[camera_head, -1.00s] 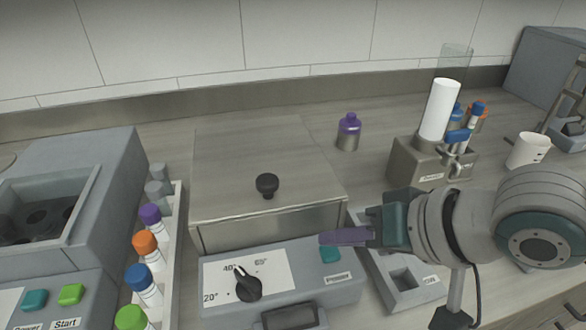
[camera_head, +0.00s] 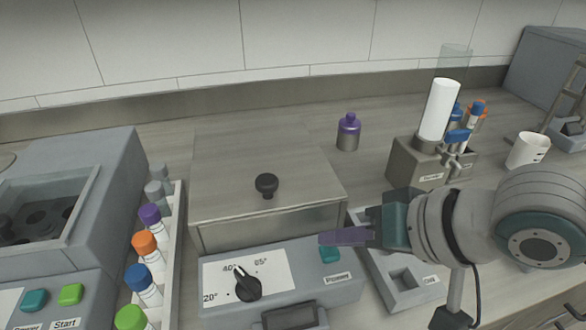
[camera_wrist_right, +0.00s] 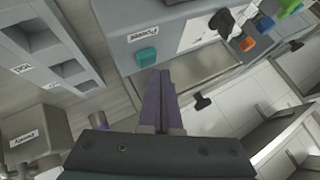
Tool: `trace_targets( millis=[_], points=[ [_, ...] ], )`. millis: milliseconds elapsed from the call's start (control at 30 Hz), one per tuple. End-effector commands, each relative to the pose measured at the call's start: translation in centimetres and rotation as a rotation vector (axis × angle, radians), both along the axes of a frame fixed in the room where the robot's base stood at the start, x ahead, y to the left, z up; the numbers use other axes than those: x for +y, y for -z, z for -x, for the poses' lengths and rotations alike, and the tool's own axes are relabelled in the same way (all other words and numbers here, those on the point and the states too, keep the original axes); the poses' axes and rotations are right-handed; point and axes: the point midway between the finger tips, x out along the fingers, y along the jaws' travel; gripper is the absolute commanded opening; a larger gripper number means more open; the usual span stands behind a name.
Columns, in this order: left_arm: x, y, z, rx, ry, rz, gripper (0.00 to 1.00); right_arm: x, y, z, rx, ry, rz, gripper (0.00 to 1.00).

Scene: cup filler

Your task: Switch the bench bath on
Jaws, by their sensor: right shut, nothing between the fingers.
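The bench bath is a grey box with a metal lid (camera_head: 225,185) and a black lid knob (camera_head: 266,185). Its front panel (camera_head: 340,290) carries a black dial (camera_head: 247,287) on a white temperature scale and a teal Power button (camera_head: 329,254). My right gripper (camera_head: 325,238) is shut and empty, with its purple fingers just above and behind the button in the head view. In the right wrist view, the fingertips (camera_wrist_right: 163,75) lie close to the teal button (camera_wrist_right: 147,57). I cannot tell whether they touch the bath. My left gripper is not in view.
A rack of capped tubes (camera_head: 172,245) stands left of the bath, beside another grey machine (camera_head: 85,165) with Power and Start buttons. A grey tray (camera_head: 405,290) lies right of the bath, under my right arm. A purple-capped bottle (camera_head: 348,132) stands behind.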

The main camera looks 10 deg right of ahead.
Motion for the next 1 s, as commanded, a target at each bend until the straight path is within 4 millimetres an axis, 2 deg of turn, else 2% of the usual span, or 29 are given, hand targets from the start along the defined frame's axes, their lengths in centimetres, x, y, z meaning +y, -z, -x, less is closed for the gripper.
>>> trace_targets(
  millis=[533,1000],
  points=[
    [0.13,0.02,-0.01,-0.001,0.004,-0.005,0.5,0.0,0.02,0.0,0.0,0.0,0.0,0.0],
    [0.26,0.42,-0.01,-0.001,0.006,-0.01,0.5,0.01,0.9,0.0,0.0,0.0,0.0,0.0]
  ],
)
